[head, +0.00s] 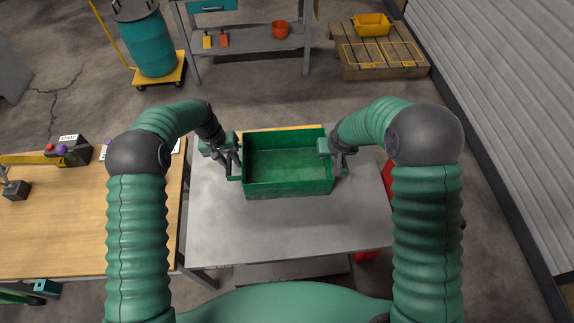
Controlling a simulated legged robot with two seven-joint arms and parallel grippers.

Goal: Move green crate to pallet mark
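The green crate (288,180) is an open, empty box on the grey metal table (290,228), in the middle of the head view. My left gripper (230,167) is at the crate's left side, by the handle there. Its dark fingers look spread, with nothing clearly between them. My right gripper (340,165) is at the crate's right side; its fingers overlap the crate's end and their gap is hidden. The wooden pallet (347,52) stands on the floor at the upper right, with yellow outlined marks (405,54) on its top.
A yellow crate (371,25) sits on the pallet's back part. A workbench with a shelf (250,42) and an orange bucket (280,29) stands behind. A teal drum (148,42) stands on a yellow trolley. A wooden table (70,225) adjoins on the left; a shutter wall closes the right.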

